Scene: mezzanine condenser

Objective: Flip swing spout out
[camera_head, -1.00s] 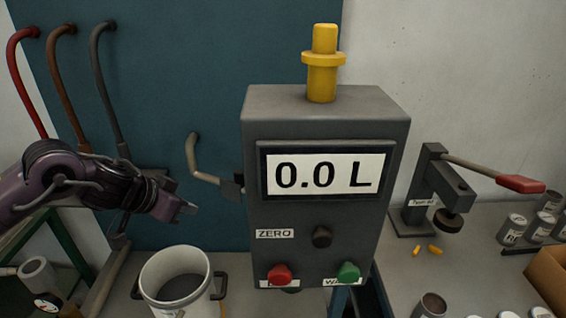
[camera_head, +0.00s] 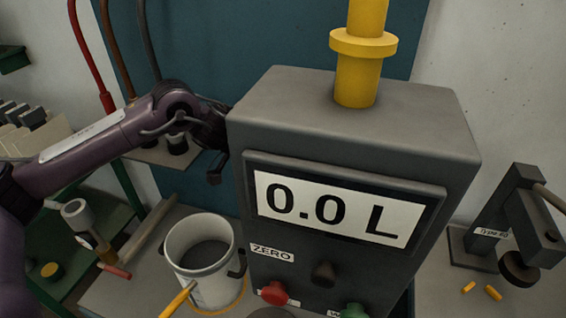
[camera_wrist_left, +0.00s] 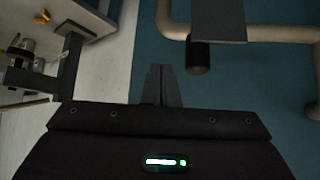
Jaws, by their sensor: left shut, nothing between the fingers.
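The grey dispenser box (camera_head: 350,140) fills the middle of the head view, with a "0.0 L" display (camera_head: 335,208) and a yellow pipe on top. The beige spout pipe is hidden behind my arm and the box in the head view. A beige bent pipe (camera_wrist_left: 275,33), apparently the spout, shows at upper right in the left wrist view, partly behind a grey block. My left gripper (camera_wrist_left: 160,70) is shut and empty, left of a black cylinder (camera_wrist_left: 198,56) and apart from it in that view. Its fingertips are hidden in the head view. My right gripper is out of view.
A light grey pot (camera_head: 205,265) with side handles stands below my left arm. Red (camera_head: 273,293) and green (camera_head: 354,311) buttons are on the box front. A lever press (camera_head: 520,220) stands at right. Red, brown and grey hoses hang at left behind my arm.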

